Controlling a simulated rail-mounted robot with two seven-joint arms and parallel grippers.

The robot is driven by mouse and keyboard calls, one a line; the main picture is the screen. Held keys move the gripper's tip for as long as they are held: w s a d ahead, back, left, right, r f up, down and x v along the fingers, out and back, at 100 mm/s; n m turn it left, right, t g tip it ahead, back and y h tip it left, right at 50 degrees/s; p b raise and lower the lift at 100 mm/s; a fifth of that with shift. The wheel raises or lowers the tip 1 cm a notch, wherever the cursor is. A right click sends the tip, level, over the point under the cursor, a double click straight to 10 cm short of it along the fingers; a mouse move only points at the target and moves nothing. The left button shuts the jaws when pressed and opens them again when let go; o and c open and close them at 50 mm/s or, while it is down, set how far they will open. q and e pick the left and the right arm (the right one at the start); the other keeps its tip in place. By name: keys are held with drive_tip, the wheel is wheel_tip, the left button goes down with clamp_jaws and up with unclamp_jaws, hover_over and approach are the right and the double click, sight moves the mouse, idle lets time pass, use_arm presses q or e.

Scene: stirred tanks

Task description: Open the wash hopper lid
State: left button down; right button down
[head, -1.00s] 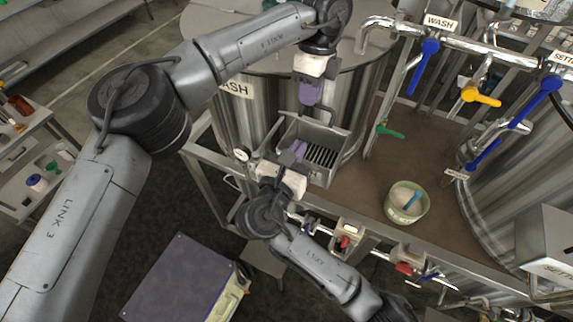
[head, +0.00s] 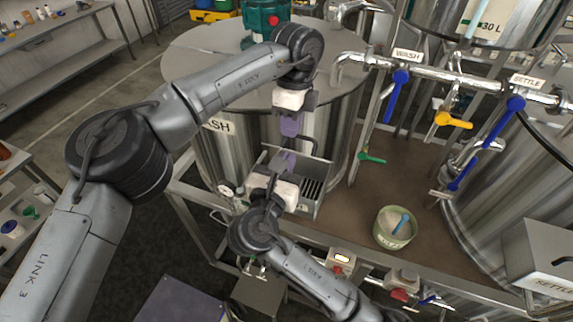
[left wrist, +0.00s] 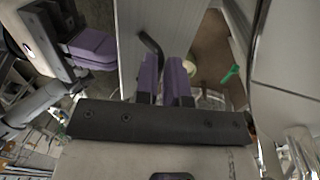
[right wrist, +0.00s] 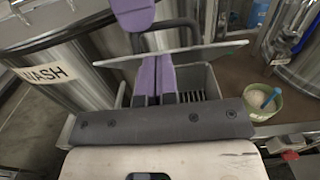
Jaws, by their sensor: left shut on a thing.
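The wash hopper (head: 318,203) is a grey metal box on the front of the WASH tank, its slatted grate showing. Its lid is a flat grey plate, raised and near edge-on in the right wrist view (right wrist: 205,53), broad in the left wrist view (left wrist: 130,30). My left gripper (head: 289,134) is shut on the lid's dark bent handle (left wrist: 151,47). My right gripper (head: 284,160) is below it at the hopper's opening, on the other side of the lid. Its fingers are together with nothing seen between them; whether they touch the lid I cannot tell.
The WASH tank (head: 330,125) stands behind the hopper. A green bowl with a blue scoop (head: 394,228) is on the brown deck to the right. Pipes with blue, yellow and green (head: 372,159) valve handles stand beyond. Red-buttoned boxes (head: 341,260) line the front rail.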

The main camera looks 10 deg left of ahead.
use_arm(q)
wheel_tip(320, 180, down, 3)
drive_tip(key=shift+s+r, duration=0.1)
drive_tip(key=shift+r, duration=0.1)
drive_tip(key=c, duration=1.2)
unclamp_jaws()
drive_tip(key=shift+s+a+g, duration=0.1)
drive_tip(key=shift+s+g, duration=0.1)
drive_tip(key=shift+g, duration=0.1)
use_arm(e)
drive_tip(key=shift+w+d+r, duration=0.2)
drive_tip(key=shift+w+r, duration=0.1)
